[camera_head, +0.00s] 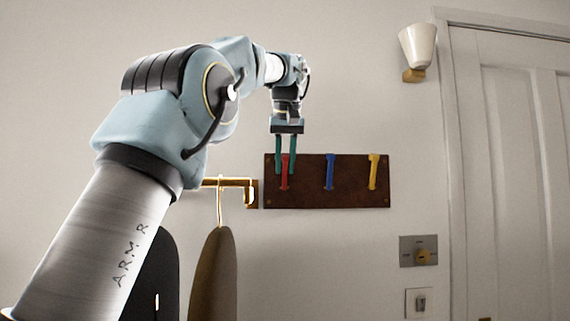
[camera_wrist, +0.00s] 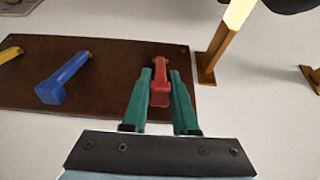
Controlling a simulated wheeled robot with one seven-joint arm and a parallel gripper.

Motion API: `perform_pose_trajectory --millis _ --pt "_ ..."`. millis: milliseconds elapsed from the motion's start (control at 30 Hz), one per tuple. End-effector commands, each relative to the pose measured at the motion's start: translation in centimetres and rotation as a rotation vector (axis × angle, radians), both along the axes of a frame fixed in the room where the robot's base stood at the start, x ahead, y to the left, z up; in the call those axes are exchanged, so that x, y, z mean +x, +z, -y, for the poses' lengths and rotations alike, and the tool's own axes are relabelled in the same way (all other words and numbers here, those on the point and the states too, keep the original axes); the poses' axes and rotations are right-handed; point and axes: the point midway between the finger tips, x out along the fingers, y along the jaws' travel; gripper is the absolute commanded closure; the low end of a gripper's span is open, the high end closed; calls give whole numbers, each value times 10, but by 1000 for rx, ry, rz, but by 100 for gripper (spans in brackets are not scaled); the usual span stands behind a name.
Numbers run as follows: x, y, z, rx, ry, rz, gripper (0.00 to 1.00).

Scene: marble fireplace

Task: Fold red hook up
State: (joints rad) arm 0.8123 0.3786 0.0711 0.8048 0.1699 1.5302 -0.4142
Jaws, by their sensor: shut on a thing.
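The red hook (camera_head: 285,171) is on the left part of a dark brown board (camera_head: 308,192) on the wall. My gripper (camera_head: 285,172) reaches down from above, with its two teal fingers on either side of the red hook. In the wrist view, the red hook (camera_wrist: 160,88) sits between the fingertips of my gripper (camera_wrist: 160,82), and the fingers are shut on it. A narrow gap seems to show at one side, but contact is hard to see.
A blue hook (camera_head: 330,172) and a yellow hook (camera_head: 374,171) are to the right on the same board. A wall lamp (camera_head: 417,47) and white door (camera_head: 515,170) are at right.

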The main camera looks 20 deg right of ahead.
Motion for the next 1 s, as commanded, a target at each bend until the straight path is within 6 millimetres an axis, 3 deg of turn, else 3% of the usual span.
perform_pose_trajectory --millis 67,100,333,667,1000 --pt "1 0 0 -1 0 2 100" --pt "1 0 0 -1 0 2 68" --pt "0 0 0 0 0 1 43" --pt "-1 3 0 -1 0 3 43" --pt "-22 48 -6 -2 0 4 43"
